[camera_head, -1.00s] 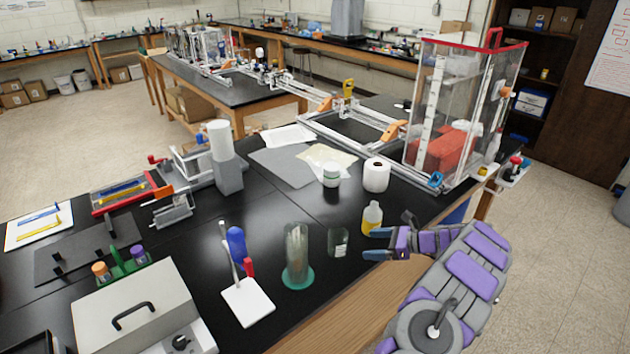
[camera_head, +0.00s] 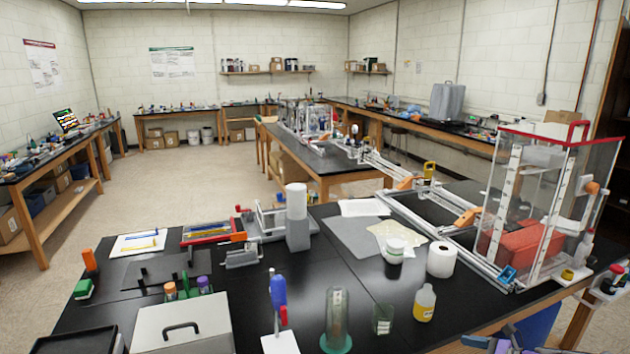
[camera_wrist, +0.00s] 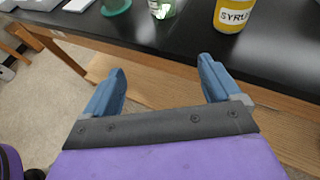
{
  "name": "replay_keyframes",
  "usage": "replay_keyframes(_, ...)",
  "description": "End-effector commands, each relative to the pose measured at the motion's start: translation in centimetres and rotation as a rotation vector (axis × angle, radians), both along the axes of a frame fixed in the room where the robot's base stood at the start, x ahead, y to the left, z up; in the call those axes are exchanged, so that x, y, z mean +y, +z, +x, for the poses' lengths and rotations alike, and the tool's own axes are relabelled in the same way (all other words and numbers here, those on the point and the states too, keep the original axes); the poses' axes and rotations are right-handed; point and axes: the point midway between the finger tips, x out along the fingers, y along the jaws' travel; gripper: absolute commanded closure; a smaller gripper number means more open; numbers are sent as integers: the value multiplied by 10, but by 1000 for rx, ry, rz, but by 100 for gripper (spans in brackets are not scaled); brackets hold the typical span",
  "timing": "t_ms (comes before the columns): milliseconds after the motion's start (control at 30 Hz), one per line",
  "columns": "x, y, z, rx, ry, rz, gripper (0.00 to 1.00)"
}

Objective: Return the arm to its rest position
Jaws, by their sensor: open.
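My gripper (camera_wrist: 163,90) is open in the wrist view, its two blue fingers spread and nothing between them. It points at the wooden front edge of the black bench (camera_wrist: 190,65), with the syrup bottle (camera_wrist: 236,14) beyond the right finger. In the head view only a bit of my gripper (camera_head: 490,343) shows at the bottom edge, in front of the bench and lower right of the yellow syrup bottle (camera_head: 425,302). The rest of my arm is mostly cut off there.
A glass cylinder (camera_head: 337,318), a small green-tinted beaker (camera_head: 382,320) and a paper roll (camera_head: 441,259) stand near the bench front. A clear red-rimmed tank (camera_head: 540,200) stands at the right. Open floor (camera_head: 190,185) lies beyond the bench on the left.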

Motion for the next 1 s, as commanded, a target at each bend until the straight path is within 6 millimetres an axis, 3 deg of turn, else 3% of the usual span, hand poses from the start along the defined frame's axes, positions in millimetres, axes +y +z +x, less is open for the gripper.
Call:
replay_keyframes(267,25,22,6,-39,96,-18,9)
replay_keyframes(467,63,48,6,-79,196,-50,9)
replay_keyframes(567,90,65,4,-106,265,-79,9)
replay_keyframes(767,164,110,-16,-184,471,-166,9)
replay_keyframes(1000,244,157,-69,-291,765,-304,9)
